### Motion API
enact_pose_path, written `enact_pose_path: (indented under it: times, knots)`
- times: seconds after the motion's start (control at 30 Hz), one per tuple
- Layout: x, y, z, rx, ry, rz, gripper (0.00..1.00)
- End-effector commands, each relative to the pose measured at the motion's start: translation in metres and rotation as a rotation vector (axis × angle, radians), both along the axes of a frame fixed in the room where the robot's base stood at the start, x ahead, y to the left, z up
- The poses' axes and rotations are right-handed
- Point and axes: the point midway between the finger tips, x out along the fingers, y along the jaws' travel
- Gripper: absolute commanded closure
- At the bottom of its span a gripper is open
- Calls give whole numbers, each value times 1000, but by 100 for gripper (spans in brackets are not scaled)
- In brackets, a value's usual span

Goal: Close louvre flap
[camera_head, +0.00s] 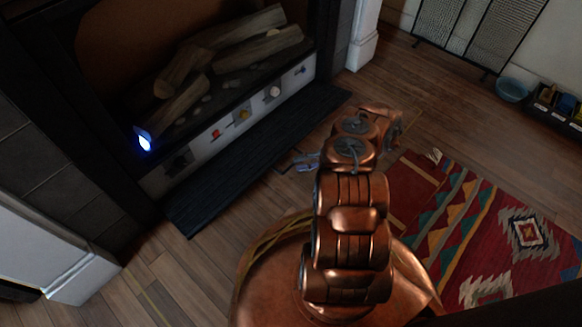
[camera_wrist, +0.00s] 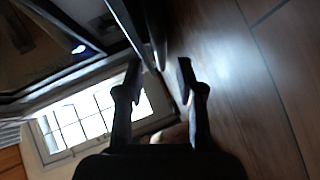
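The louvre flap (camera_head: 262,158) is a long dark ribbed panel, folded down and out low in front of the fireplace in the head view. A light strip with knobs is exposed above it. My gripper (camera_head: 304,161) is at the flap's outer right side, low near the floor, partly hidden by my copper arm. In the wrist view my gripper (camera_wrist: 159,72) has its two dark fingers apart with nothing held. A dark edge, likely the flap (camera_wrist: 142,30), runs down toward the gap between the fingertips. I cannot tell if they touch.
The fireplace (camera_head: 215,65) holds logs, and a blue light (camera_head: 145,143) glows at its lower left. A patterned rug (camera_head: 480,225) lies at the right. A mesh screen (camera_head: 478,30) and blue bowl (camera_head: 511,90) stand at the back right. Wooden floor in front is clear.

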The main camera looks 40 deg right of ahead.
Motion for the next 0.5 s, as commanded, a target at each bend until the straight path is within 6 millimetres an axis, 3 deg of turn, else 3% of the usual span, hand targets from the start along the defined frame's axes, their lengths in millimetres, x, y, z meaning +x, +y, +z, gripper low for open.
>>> enact_pose_path:
  times: [0.23, 0.5]
  knots:
    - [15, 27, -11, 2, 1, 0, 63]
    - [20, 35, -12, -4, 0, 0, 63]
